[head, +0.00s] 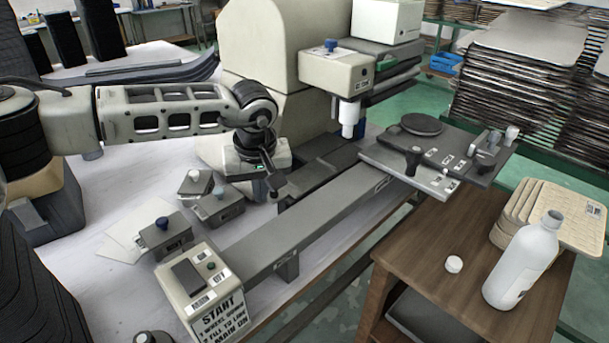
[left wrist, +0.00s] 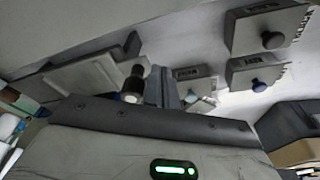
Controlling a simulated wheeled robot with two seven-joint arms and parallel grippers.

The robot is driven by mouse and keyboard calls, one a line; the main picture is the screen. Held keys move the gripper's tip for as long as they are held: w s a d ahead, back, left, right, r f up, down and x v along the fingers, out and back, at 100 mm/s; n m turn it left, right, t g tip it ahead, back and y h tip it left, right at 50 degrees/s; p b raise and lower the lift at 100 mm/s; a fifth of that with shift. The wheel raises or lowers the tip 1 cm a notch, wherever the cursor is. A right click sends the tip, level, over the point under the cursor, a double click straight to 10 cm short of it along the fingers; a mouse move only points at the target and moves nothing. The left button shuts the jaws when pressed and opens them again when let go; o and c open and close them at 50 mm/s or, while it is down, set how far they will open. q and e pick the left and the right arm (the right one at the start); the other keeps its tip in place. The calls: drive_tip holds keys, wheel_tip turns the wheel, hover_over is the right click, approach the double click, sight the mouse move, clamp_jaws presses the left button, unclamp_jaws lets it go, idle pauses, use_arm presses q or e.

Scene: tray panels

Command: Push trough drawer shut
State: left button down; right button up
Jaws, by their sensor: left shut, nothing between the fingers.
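No part is clearly marked as the trough drawer, and I cannot tell which it is. My left gripper (head: 273,192) is shut and empty, pointing down between these boxes and the machine's dark base (head: 325,165). My right gripper is out of view.
A long grey rail (head: 315,215) runs from the START control box (head: 200,290) to the sliding table (head: 430,165). The machine head (head: 335,72) overhangs behind my gripper. A wooden cart (head: 470,260) with a white bottle (head: 522,262) stands at right.

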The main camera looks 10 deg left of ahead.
sight(298, 179)
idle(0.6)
use_arm(q)
drive_tip(key=shift+w+d+b, duration=0.55)
drive_tip(key=shift+w+d, duration=0.55)
drive_tip(key=shift+w, duration=0.3)
drive_tip(key=shift+w+d+b, duration=0.5)
drive_tip(key=shift+w+d, duration=0.55)
drive_tip(key=shift+w, duration=0.3)
drive_tip(key=shift+w+d, duration=0.1)
drive_tip(key=shift+w, duration=0.05)
drive_tip(key=shift+w+d+b, duration=0.35)
drive_tip(key=shift+w+d, duration=0.25)
drive_tip(key=shift+w, duration=0.2)
drive_tip(key=shift+w+d+b, duration=0.3)
drive_tip(key=shift+w+d, duration=0.3)
drive_tip(key=shift+w, duration=0.15)
drive_tip(key=shift+s+a+p, duration=0.4)
drive_tip(key=shift+s, duration=0.05)
wheel_tip(298, 179, up, 7)
drive_tip(key=p, duration=0.5)
drive_tip(key=shift+s, duration=0.1)
